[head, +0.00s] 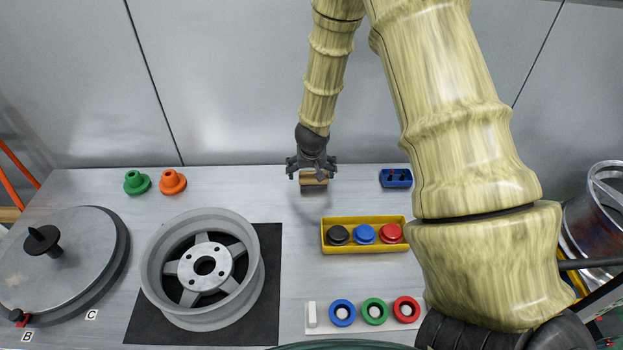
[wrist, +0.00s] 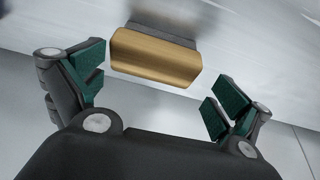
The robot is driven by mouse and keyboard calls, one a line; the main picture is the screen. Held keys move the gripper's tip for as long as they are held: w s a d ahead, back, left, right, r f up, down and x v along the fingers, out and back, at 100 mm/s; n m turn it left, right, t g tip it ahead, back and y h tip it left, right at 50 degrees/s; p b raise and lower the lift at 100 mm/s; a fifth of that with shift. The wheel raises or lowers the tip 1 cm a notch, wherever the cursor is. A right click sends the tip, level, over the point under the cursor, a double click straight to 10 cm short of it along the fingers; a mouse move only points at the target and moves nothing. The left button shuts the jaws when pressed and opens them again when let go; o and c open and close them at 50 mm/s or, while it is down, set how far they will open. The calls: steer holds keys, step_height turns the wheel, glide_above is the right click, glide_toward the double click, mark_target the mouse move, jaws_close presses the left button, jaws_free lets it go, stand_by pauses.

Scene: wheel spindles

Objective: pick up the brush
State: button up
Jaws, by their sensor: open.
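The brush (head: 314,181) has a wooden block handle and lies near the back edge of the table. In the wrist view its tan wooden back (wrist: 155,58) shows, with a dark strip along its far side. My gripper (head: 312,170) is above and just behind the brush in the head view, partly covering it. In the wrist view my gripper (wrist: 160,82) is open, with green-padded fingers apart on the left and right of the brush. The brush looks roughly between the fingertips, a little ahead of them. I cannot tell whether the fingers touch it.
Green (head: 137,182) and orange (head: 173,181) knobs stand left of the brush. A blue block (head: 396,178) lies to its right. A yellow tray (head: 363,249) with coloured caps is in front. A wheel (head: 203,268) sits on a black mat (head: 268,262). Bare table surrounds the brush.

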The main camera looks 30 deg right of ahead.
steer(key=shift+w+d+f, duration=0.15)
steer(key=shift+d+f, duration=0.15)
steer(key=shift+f, duration=0.35)
steer(key=shift+f+p, duration=0.1)
steer(key=shift+p, duration=0.2)
steer(key=shift+s+d, duration=0.1)
steer(key=shift+s, duration=0.4)
steer(key=shift+s+d+r, duration=0.15)
steer(key=shift+s+r, duration=0.15)
steer(key=shift+s, duration=0.25)
steer(key=shift+w+f, duration=0.65)
steer(key=shift+w, duration=0.1)
steer(key=shift+w+f, duration=0.1)
steer(key=shift+w, duration=0.1)
steer(key=c, duration=0.4)
steer(key=shift+s, duration=0.1)
steer(key=c, duration=0.3)
steer(key=shift+s+r, duration=0.35)
steer(key=shift+r, duration=0.05)
steer(key=shift+c, duration=1.3)
steer(key=shift+w+f, duration=0.2)
steer(key=shift+w, duration=0.05)
steer(key=shift+s+r+b, duration=0.1)
steer(key=shift+r+b, duration=0.55)
steer(key=shift+r, duration=4.4)
